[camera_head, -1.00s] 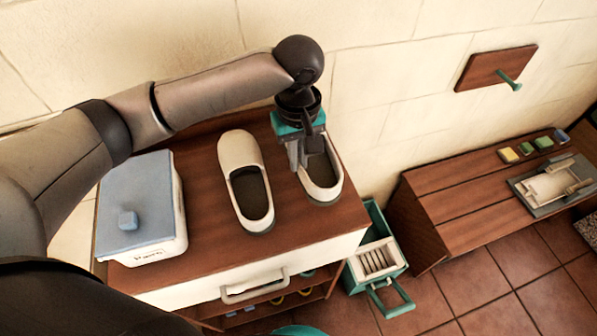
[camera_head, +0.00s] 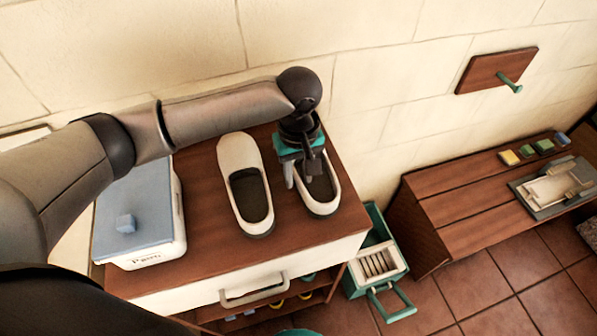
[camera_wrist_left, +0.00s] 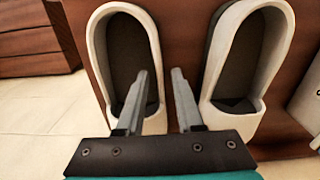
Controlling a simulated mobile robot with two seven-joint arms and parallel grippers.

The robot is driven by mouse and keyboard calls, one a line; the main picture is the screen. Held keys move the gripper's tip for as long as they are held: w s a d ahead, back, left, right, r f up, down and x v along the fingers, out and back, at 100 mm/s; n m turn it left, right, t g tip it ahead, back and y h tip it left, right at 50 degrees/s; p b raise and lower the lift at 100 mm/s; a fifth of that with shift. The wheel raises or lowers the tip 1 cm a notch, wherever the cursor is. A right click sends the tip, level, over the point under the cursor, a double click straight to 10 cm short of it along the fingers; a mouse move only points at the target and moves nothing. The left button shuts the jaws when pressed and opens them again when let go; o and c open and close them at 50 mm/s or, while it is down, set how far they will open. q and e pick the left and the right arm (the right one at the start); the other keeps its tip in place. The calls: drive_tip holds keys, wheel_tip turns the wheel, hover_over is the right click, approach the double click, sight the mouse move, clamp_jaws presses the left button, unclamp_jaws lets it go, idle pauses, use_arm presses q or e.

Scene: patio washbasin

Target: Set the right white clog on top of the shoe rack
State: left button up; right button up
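The right white clog (camera_head: 331,201) stands at the right end of the brown wooden top (camera_head: 205,232) of a unit with open shelves below, which looks like the shoe rack. The other white clog (camera_head: 238,150) stands left of it. My left gripper (camera_head: 301,172) points down at the right clog. In the left wrist view the right clog (camera_wrist_left: 98,42) is on the left and the other clog (camera_wrist_left: 280,60) on the right. The open fingers (camera_wrist_left: 160,75) lie either side of the right clog's inner side wall, apart from each other. Contact cannot be told. My right gripper is out of view.
A white box with a blue lid (camera_head: 135,215) stands left of the clogs. A white drawer with a handle (camera_head: 254,291) is below the top. A teal crate (camera_head: 378,262) is on the floor at right, before a low bench (camera_head: 450,205). A wall peg (camera_head: 511,82) sticks out.

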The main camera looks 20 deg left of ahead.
use_arm(q)
drive_tip(key=shift+r, duration=0.25)
wheel_tip(320, 180, up, 12)
drive_tip(key=p, duration=0.2)
drive_tip(key=shift+f, duration=0.15)
idle(0.5)
